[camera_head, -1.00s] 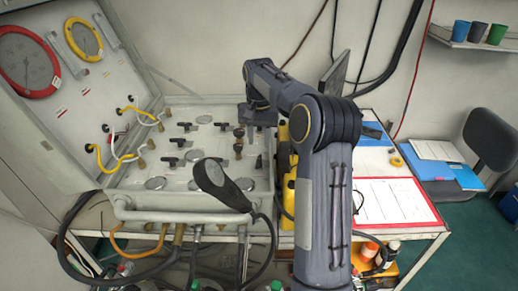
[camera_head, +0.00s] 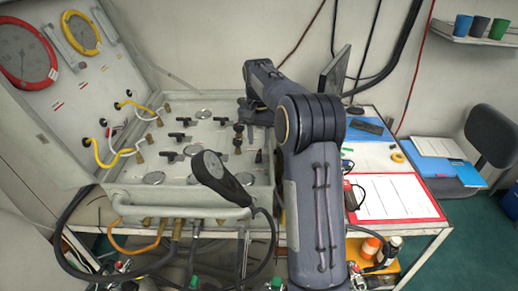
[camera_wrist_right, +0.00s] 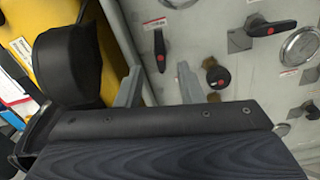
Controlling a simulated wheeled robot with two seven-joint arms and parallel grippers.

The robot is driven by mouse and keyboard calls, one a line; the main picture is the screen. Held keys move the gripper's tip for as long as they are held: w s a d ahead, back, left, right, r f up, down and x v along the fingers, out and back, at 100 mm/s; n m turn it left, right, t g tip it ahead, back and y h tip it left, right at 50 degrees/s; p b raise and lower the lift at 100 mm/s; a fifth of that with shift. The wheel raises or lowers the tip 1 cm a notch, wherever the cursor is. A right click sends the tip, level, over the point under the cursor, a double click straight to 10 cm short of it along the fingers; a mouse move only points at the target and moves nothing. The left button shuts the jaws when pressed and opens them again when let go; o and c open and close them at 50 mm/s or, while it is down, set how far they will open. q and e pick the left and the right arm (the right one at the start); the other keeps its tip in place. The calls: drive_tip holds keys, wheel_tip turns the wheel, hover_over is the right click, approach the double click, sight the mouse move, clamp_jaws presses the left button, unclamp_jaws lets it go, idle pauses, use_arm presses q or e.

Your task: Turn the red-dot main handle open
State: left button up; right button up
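The diver air panel (camera_head: 130,180) lies in an open case in the head view, with several black handles on it. In the right wrist view, one black lever with a red dot (camera_wrist_right: 160,48) stands upright in the picture below a label. I cannot tell which is the main handle. My right gripper (camera_wrist_right: 157,82) is open and empty; the upright lever shows between and beyond its fingers, apart from them. My left gripper is out of view.
A black round-headed object on a stalk (camera_head: 222,180) stands over the panel's front. The case lid with gauges (camera_head: 45,120) rises at left. A yellow object (camera_wrist_right: 25,40) is beside the panel. A red-framed sheet (camera_head: 395,198) lies on the table at right.

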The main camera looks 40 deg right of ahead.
sight(259, 154)
drive_tip(key=shift+f, duration=2.3)
drive_tip(key=shift+c, duration=0.4)
